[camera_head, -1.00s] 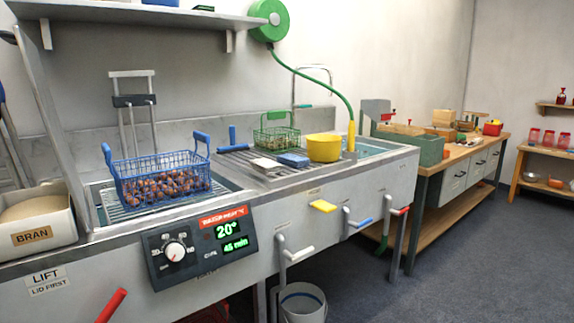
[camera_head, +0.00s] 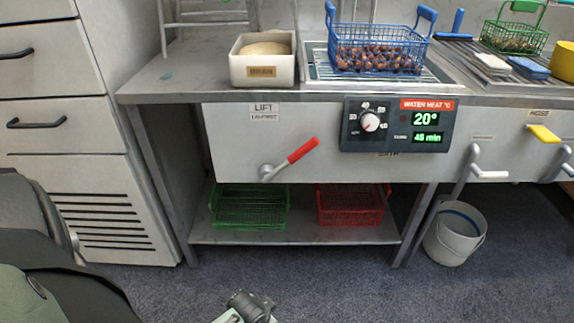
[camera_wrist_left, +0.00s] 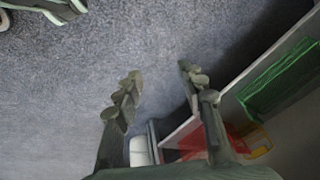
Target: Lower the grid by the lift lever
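The lift lever (camera_head: 302,151) has a red handle on a grey pivot on the bench front, below the LIFT label (camera_head: 264,108). The handle slants up to the right. The metal grid (camera_head: 318,70) sits near the top of the bath. A blue wire basket (camera_head: 345,35) of chestnuts (camera_head: 375,60) stands on it. In the left wrist view my left gripper (camera_wrist_left: 160,72) is open, with nothing between its fingers, over floor beside the bench. A part of my arm shows at the bottom of the head view, well below the lever. My right gripper is not in view.
A bran box (camera_head: 262,72) stands on the bench left of the bath. A control panel (camera_head: 397,126) reads 20° and 45 min. Green (camera_head: 248,208) and red (camera_head: 350,206) crates lie on the lower shelf. A bucket (camera_head: 455,236) stands at right. The floor in front is clear.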

